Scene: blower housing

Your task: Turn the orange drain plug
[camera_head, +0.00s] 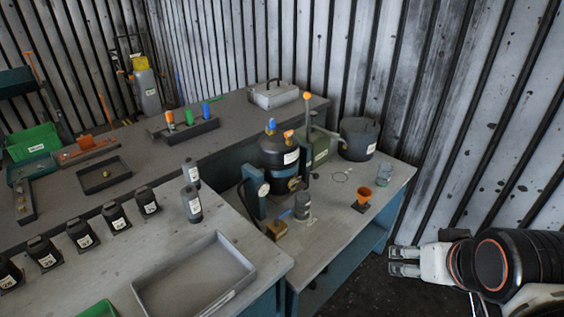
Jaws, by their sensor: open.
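A black round housing (270,153) with a white label and a blue band stands on the right workbench (335,236). On its top are a blue knob (271,124) and an orange cap (288,134). A small brownish-orange fitting (293,183) shows low on its front right side. I cannot tell for certain which orange part is the drain plug. My gripper (392,261) is at the lower right, beyond the bench's right edge, apart from the housing. Its two fingers point left, open and empty.
An orange funnel (364,196), a glass jar (384,174), a dark bucket (358,139), a green can (317,149) and a lever with an orange ball (307,96) stand near the housing. A grey cylinder (302,206) is in front. The bench's front right is clear.

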